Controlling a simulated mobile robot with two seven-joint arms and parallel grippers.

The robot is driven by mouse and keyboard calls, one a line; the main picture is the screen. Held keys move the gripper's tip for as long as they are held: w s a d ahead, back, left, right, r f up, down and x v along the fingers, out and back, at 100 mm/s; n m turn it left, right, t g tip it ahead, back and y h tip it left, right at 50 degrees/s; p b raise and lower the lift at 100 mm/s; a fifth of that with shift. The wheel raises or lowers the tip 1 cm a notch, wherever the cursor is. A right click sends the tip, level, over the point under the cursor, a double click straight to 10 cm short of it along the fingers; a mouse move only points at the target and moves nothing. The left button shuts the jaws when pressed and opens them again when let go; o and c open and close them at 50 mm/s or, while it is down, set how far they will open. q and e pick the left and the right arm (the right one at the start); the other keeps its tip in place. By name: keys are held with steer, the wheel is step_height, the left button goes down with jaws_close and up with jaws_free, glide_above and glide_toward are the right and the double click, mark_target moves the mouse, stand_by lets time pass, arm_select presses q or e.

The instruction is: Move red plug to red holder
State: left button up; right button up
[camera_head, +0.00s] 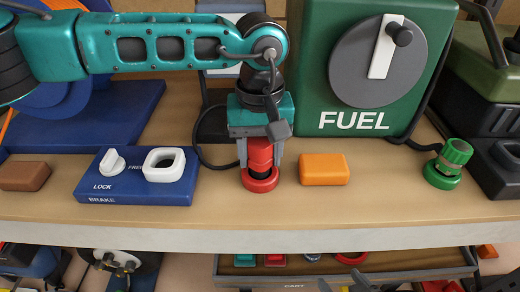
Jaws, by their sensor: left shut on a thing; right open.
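My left gripper (260,160) points straight down at the middle of the bench and is shut on the red plug (260,152). The plug is upright between the grey fingers. The red holder (262,185), a ring on the bench, is directly below it. The plug's lower end is at the holder's opening; I cannot tell how deep it sits. A black cable loops at the left of the gripper.
A blue brake panel (135,177) with white knobs lies left, an orange block (323,169) close right. The green FUEL box (375,70) stands behind. A green plug (453,156) sits in a green holder (441,177) at right. A cart tray (345,270) is below the bench edge.

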arm_select(q)
steer(key=shift+f+b, duration=0.6)
steer(key=shift+f, duration=0.1)
steer(key=o, duration=1.1)
steer(key=shift+r, duration=0.15)
